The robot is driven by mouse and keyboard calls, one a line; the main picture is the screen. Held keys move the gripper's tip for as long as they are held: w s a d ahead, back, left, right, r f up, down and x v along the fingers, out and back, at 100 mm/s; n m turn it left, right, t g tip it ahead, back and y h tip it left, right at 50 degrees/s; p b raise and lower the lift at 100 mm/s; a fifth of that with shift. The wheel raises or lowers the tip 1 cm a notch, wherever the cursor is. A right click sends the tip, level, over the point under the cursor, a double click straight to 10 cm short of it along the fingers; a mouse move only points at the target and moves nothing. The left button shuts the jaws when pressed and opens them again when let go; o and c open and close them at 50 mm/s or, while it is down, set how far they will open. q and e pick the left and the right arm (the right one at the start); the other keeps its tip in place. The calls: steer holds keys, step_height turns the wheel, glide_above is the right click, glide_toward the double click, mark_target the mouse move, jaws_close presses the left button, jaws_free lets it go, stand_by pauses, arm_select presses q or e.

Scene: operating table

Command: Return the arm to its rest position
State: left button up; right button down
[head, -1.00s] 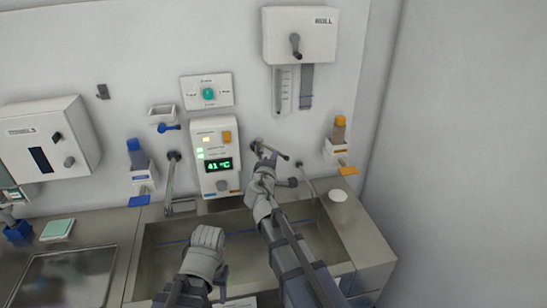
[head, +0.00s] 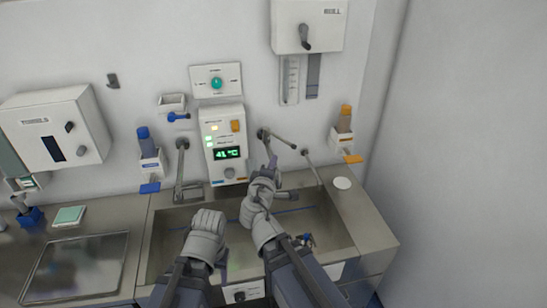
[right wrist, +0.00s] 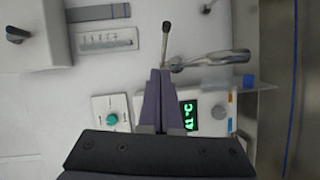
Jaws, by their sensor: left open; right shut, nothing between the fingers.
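My right gripper (head: 271,165) is shut and empty, raised over the back part of the metal sink (head: 330,228). In the right wrist view its fingers (right wrist: 160,78) are closed together, pointing toward the wall taps. My left gripper (head: 223,262) is low over the front left of the sink; its fingers are mostly hidden behind the wrist, and it holds nothing that I can see. A lever tap (head: 277,137) on the wall is just above the right gripper in the head view, and I see a gap between them. The control panel (head: 224,145) reads 41 °C.
A second tap (head: 181,170) stands left of the panel. Dispensers with a blue bottle (head: 146,143) and an orange-topped bottle (head: 344,120) hang on the wall. A metal tray (head: 75,266) lies on the left counter. A white round disc (head: 342,183) is on the right ledge.

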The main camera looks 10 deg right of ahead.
steer(key=shift+s+a, duration=0.1)
steer(key=shift+s, duration=0.05)
steer(key=s+f+m+g+b, duration=0.1)
steer(key=s+f+m+g, duration=0.55)
steer(key=f, duration=0.55)
steer(key=s+a+f+g+y, duration=0.2)
steer(key=s+a+f+g, duration=0.2)
steer(key=s, duration=0.3)
steer(key=s+a+f+m+g+y, duration=0.1)
steer(key=s+a+f+g+y, duration=0.2)
steer(key=s, duration=0.4)
steer(key=shift+s+a+f+g+b, duration=0.4)
steer(key=shift+a+f+g, duration=0.4)
steer(key=shift+a, duration=0.3)
